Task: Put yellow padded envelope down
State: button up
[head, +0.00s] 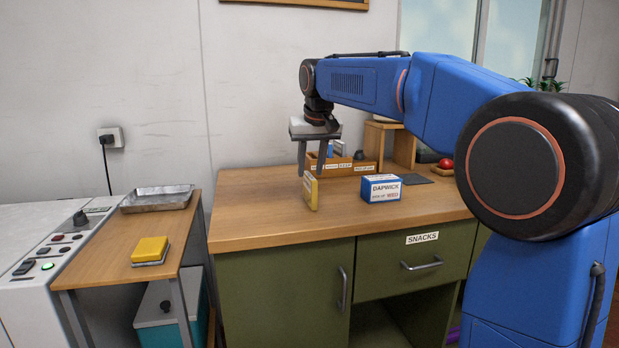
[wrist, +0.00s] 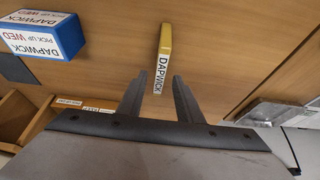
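The yellow padded envelope (head: 311,192), thin and with a white DAPWICK label, stands upright on edge on the wooden counter. In the wrist view the envelope (wrist: 164,50) shows its narrow labelled edge, which reaches between my fingertips. My gripper (head: 312,172) points down above it, and the fingers also show in the wrist view (wrist: 158,80). They are spread apart with clear gaps on both sides of the envelope, and neither appears to touch it. The counter (head: 260,205) bears the envelope's lower edge.
A blue and white DAPWICK box (head: 381,189) stands right of the envelope. Behind are a wooden organizer (head: 358,168), a dark flat pad (head: 417,179) and a red round thing (head: 446,163). The side table (head: 110,240) at left holds a metal tray (head: 157,198) and a yellow block (head: 150,249). The counter's front left is clear.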

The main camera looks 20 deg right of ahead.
jog(key=v, duration=0.7)
jog(key=shift+r, duration=0.25)
jog(key=shift+s, duration=0.1)
jog(key=shift+s+f, duration=0.1)
jog(key=shift+s, duration=0.1)
jog(key=s+d+f, duration=0.3)
jog(key=s+f, duration=1.3)
jog(key=s, duration=0.3)
jog(key=s+d+f, duration=0.4)
jog(key=s+f, duration=1.2)
jog(key=s, duration=0.3)
jog(key=shift+s+f, duration=0.3)
jog(key=shift+s, duration=0.05)
